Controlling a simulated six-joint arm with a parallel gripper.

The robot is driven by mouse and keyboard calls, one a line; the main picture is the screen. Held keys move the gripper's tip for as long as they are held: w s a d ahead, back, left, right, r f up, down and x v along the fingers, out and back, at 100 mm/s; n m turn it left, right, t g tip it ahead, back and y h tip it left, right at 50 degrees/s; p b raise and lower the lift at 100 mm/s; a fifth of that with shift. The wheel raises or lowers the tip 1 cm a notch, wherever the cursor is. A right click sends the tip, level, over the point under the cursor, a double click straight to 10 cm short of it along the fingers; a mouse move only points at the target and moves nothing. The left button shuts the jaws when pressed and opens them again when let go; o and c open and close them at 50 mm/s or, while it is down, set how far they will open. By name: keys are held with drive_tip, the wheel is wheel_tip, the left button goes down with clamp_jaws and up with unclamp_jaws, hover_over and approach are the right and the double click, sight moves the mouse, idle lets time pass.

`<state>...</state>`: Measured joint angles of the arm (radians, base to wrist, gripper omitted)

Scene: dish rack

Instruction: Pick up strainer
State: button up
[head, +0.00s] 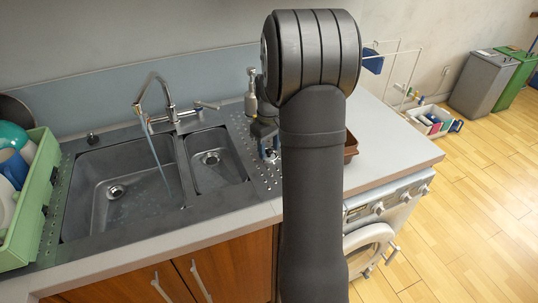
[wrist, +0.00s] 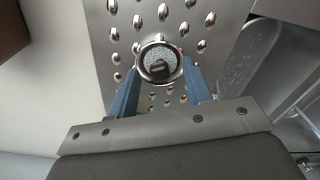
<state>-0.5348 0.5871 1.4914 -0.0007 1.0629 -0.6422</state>
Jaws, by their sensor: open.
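The strainer (wrist: 158,62) is a small round metal piece with a pale speckled inside and a dark knob in the middle. In the wrist view it lies on the dimpled metal drainboard (wrist: 125,25). My gripper (wrist: 160,68) is open, with one blue finger on each side of the strainer. The strainer shows at the fingertips, between them; I cannot tell whether they touch it. In the head view my gripper (head: 266,150) is low over the drainboard strip right of the sink, partly hidden by my arm.
The small sink basin (head: 215,160) is just left of my gripper, and the faucet (head: 165,112) is running. A brown tray (head: 351,148) is right of my arm. A green dish rack (head: 30,205) stands far left. The white counter (head: 390,145) at right is clear.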

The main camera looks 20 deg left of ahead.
clamp_jaws()
